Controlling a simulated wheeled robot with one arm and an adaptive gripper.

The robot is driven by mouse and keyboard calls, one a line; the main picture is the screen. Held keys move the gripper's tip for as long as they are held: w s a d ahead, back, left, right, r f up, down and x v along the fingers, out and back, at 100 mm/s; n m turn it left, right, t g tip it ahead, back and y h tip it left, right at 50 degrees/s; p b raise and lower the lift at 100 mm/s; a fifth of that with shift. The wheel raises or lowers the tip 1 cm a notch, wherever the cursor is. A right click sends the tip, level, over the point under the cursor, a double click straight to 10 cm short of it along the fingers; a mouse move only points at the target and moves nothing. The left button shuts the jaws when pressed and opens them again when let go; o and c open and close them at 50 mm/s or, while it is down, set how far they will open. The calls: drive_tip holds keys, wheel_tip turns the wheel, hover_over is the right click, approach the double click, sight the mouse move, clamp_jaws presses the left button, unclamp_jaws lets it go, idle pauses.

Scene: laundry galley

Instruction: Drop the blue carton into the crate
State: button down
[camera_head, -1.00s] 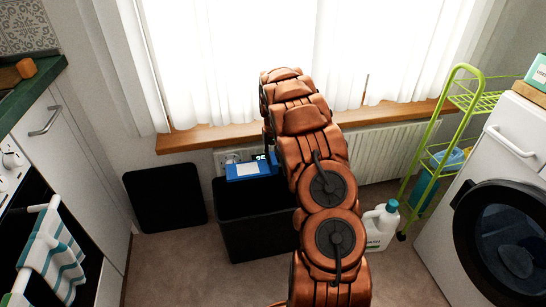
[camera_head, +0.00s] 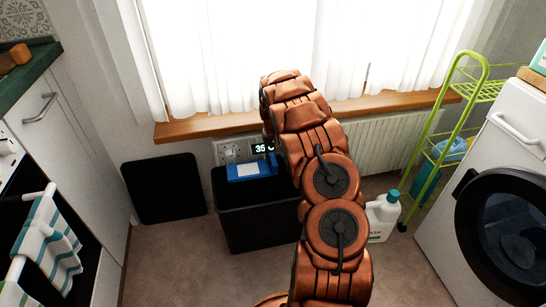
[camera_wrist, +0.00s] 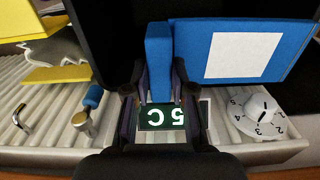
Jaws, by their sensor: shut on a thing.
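The blue carton (camera_head: 252,168) with a white label is over the black crate (camera_head: 255,225) under the window. Its lower part overlaps the crate's opening, and I cannot tell how far its underside is from the rim. In the wrist view the carton (camera_wrist: 295,48) is large and close, with a narrow blue part (camera_wrist: 158,55) between the fingers. My gripper (camera_wrist: 158,88) is shut on the carton. In the head view my arm hides most of the gripper and the crate's right side.
A lit display (camera_head: 262,147) and a radiator (camera_head: 385,148) are behind the crate. A dark panel (camera_head: 165,190) is at its left. A white jug (camera_head: 382,217) stands right of my arm, near a green rack (camera_head: 440,150) and a washer (camera_head: 500,130). Floor in front is clear.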

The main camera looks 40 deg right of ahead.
drive_tip(key=c, duration=0.9)
unclamp_jaws()
drive_tip(key=shift+r, duration=0.1)
wheel_tip(320, 180, up, 12)
drive_tip(key=s+a+r+n+p, duration=0.1)
drive_tip(key=s+a+r+p, duration=0.45)
drive_tip(key=r, duration=0.35)
drive_tip(key=s+a+r+g+p, duration=0.1)
drive_tip(key=s+a+r+p, duration=0.35)
drive_tip(key=a+r, duration=0.35)
drive_tip(key=s+a+r+n+p, duration=0.1)
drive_tip(key=s+a+r+p, duration=0.45)
drive_tip(key=r, duration=0.45)
drive_tip(key=s+a+r+n+p, duration=0.1)
drive_tip(key=s+a+r+p, duration=0.3)
drive_tip(key=s, duration=0.4)
drive_tip(key=s+a+r+n+p, duration=0.1)
drive_tip(key=s+a+r+p, duration=0.4)
drive_tip(key=s, duration=0.3)
drive_tip(key=s+a+r+n+p, duration=0.1)
drive_tip(key=s+a+r+p, duration=0.3)
drive_tip(key=s, duration=0.4)
drive_tip(key=shift+s+a+r+g+p, duration=0.3)
drive_tip(key=shift+a+r+g+p, duration=0.1)
drive_tip(key=shift+a+p, duration=0.5)
